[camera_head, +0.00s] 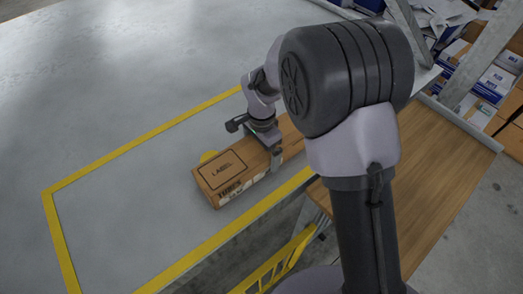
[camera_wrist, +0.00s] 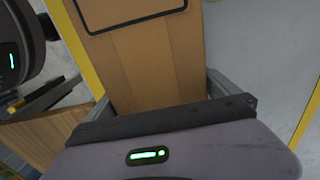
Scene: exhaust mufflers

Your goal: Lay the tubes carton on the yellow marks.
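The tubes carton (camera_head: 232,172) is a long brown box with a LABEL panel on top and TUBES printed on its near end. It lies inside the yellow line marks (camera_head: 130,150) on the grey table, or just above it; I cannot tell which. My gripper (camera_head: 275,155) is over its far part, pointing down, with a finger along each long side. In the wrist view the carton (camera_wrist: 150,60) fills the space between the fingers (camera_wrist: 165,100), which appear to press its sides. The arm hides the carton's far end.
A wooden board (camera_head: 440,180) lies to the right, beyond the table edge. A yellow slatted item (camera_head: 275,270) stands below that edge. Blue-and-white boxes (camera_head: 495,85) are at the far right. The table's left is clear.

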